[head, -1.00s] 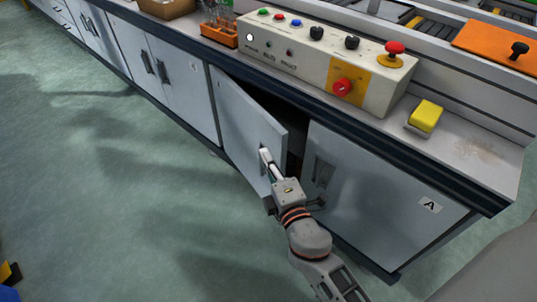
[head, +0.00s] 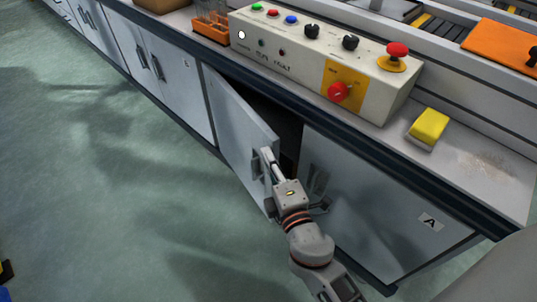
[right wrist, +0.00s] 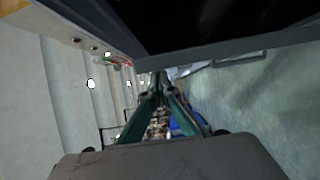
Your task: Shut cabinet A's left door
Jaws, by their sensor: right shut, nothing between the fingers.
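Cabinet A's left door (head: 235,125) is a pale grey panel standing partly open, swung out from the cabinet front with a dark gap behind its free edge. Its handle is near that free edge, partly hidden by my right gripper (head: 268,156). The gripper is shut and empty, its fingertips at the door's outer face by the handle; I cannot tell if they touch. The right wrist view shows the closed teal fingers (right wrist: 158,84). Cabinet A's right door (head: 375,205), marked with an A label (head: 431,222), is closed. My left gripper is not in view.
A control box (head: 320,65) with buttons and red knobs stands on the worktop above. A yellow block (head: 428,128) and an orange rack (head: 211,28) are also on the worktop. Closed cabinets (head: 165,70) run off to the left. The green floor (head: 110,190) in front is clear.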

